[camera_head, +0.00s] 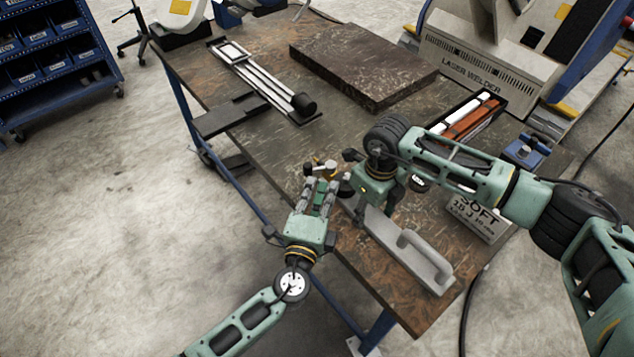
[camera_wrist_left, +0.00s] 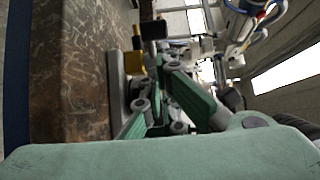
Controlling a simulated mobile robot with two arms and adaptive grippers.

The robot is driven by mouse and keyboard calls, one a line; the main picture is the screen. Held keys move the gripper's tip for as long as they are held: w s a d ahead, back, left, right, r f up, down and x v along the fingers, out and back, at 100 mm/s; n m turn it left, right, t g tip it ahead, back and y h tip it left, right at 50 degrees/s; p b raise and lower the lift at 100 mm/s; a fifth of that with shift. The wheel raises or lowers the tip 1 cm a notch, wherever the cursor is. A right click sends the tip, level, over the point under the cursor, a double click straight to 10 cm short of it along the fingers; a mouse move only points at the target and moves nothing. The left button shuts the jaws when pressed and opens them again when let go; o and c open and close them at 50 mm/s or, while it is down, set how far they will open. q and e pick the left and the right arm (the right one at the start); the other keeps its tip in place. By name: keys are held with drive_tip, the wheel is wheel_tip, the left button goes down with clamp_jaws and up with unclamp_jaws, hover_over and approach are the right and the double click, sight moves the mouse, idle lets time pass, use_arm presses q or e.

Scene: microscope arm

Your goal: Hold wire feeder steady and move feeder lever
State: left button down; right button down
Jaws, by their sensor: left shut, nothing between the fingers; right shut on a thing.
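The wire feeder (camera_head: 410,258) lies near the table's front edge, with a long grey base and a raised grey handle. Its brass-coloured head with dark knobs (camera_head: 327,169) is at the far left end, partly hidden by my grippers. A black knob, seemingly the feeder lever (camera_wrist_left: 153,29), and a yellow part (camera_wrist_left: 134,61) show in the left wrist view. My left gripper (camera_head: 324,186) is shut and empty, just in front of this head; contact cannot be told. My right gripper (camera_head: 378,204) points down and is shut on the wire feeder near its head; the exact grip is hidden.
A dark thick slab (camera_head: 362,62) and a silver rail device (camera_head: 264,80) lie at the back of the table. The table middle is clear.

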use_arm(q)
drive_tip(key=shift+s+d, duration=0.25)
drive_tip(key=shift+s, duration=0.3)
drive_tip(key=shift+s+d, duration=0.25)
drive_tip(key=shift+s, duration=0.25)
drive_tip(key=a+v, duration=0.1)
drive_tip(key=v, duration=0.8)
drive_tip(key=shift+s, duration=0.15)
use_arm(e)
drive_tip(key=c, duration=0.8)
unclamp_jaws()
